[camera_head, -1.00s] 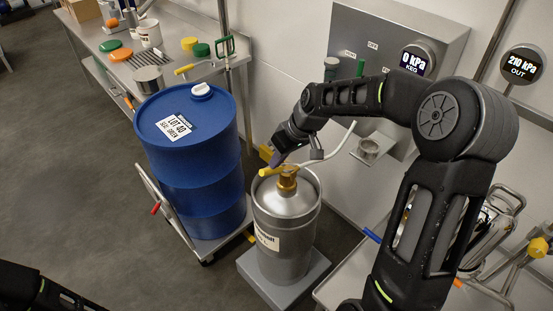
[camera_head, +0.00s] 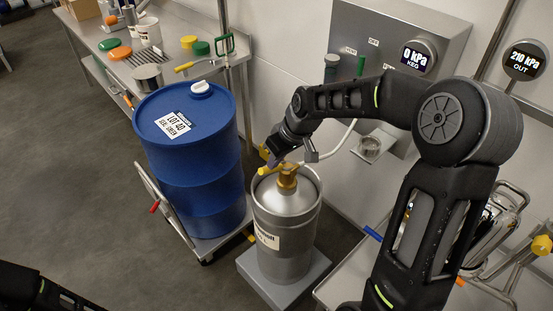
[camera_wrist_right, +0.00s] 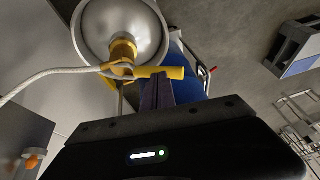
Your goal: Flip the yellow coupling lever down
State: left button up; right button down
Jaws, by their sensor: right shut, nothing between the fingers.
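The steel keg (camera_head: 287,222) stands on a low grey block, with a gold coupling (camera_head: 287,178) on its top. The yellow coupling lever (camera_head: 266,171) sticks out leftward from the coupling, roughly level. In the right wrist view the lever (camera_wrist_right: 172,72) runs sideways from the coupling (camera_wrist_right: 122,52). My right gripper (camera_head: 270,160) is shut and empty, its fingertips just above the lever's outer end. In the wrist view the fingers (camera_wrist_right: 158,88) overlap the lever's edge; I cannot tell whether they touch. My left gripper is not in view; only part of my left arm shows.
A blue drum (camera_head: 190,150) on a cart stands left of the keg. A pale hose (camera_wrist_right: 45,75) runs to the coupling. A wall panel (camera_head: 385,60) with a keg gauge (camera_head: 417,57) reading 0 kPa is behind. Open floor lies at the left.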

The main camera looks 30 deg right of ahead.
jog(key=shift+s+a+f+t+h+b, duration=0.15)
jog(key=shift+a+f+h+b, duration=0.4)
jog(key=shift+b, duration=0.6)
jog(key=shift+s+a+f+t+h+b, duration=0.15)
jog(key=shift+a+f+h+b, duration=0.15)
jog(key=shift+f+b, duration=0.6)
jog(key=shift+s+a+f+b, duration=0.1)
jog(key=shift+a+f+b, duration=0.45)
jog(key=shift+b, duration=0.75)
jog(key=shift+r, duration=0.15)
jog(key=shift+r+p, duration=0.55)
jog(key=r+p, duration=0.2)
jog(key=shift+s+r, duration=0.2)
jog(key=shift+r, duration=0.2)
send_near(267, 173)
jog(key=s+a+r, duration=0.2)
jog(key=shift+a+r, duration=0.25)
jog(key=shift+r, duration=0.1)
